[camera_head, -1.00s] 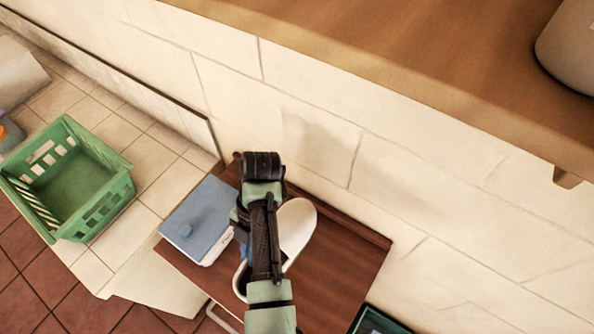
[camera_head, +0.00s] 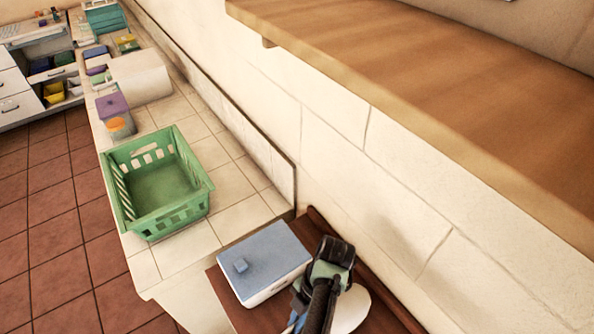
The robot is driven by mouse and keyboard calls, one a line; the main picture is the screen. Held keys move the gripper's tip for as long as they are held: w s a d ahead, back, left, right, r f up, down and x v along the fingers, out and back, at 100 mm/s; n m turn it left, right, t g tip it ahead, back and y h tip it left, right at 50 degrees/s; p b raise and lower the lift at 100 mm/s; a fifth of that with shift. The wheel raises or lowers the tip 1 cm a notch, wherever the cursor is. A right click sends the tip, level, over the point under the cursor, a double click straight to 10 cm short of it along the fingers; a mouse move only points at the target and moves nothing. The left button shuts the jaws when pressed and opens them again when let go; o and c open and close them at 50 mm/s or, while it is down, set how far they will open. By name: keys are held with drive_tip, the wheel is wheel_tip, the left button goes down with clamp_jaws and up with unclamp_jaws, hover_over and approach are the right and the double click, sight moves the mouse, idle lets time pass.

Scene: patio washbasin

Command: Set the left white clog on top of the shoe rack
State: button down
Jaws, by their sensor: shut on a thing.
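The white clog (camera_head: 352,308) shows at the bottom edge of the picture, partly hidden behind my arm and cut off by the frame. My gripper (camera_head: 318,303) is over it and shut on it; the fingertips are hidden. The clog is over a reddish-brown wooden top (camera_head: 236,314), which may be the shoe rack; I cannot tell whether the clog touches it. A second clog is not visible.
A blue-lidded white box (camera_head: 262,262) stands on the brown top, left of my gripper. A green basket (camera_head: 160,190) sits on the tiled counter (camera_head: 188,252). A wooden shelf (camera_head: 430,90) juts from the wall at upper right. A purple-lidded container (camera_head: 113,108) stands farther back.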

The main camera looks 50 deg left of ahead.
drive_tip(key=shift+f, duration=1.2)
drive_tip(key=shift+f, duration=0.15)
drive_tip(key=c, duration=1)
unclamp_jaws()
drive_tip(key=v, duration=1.2)
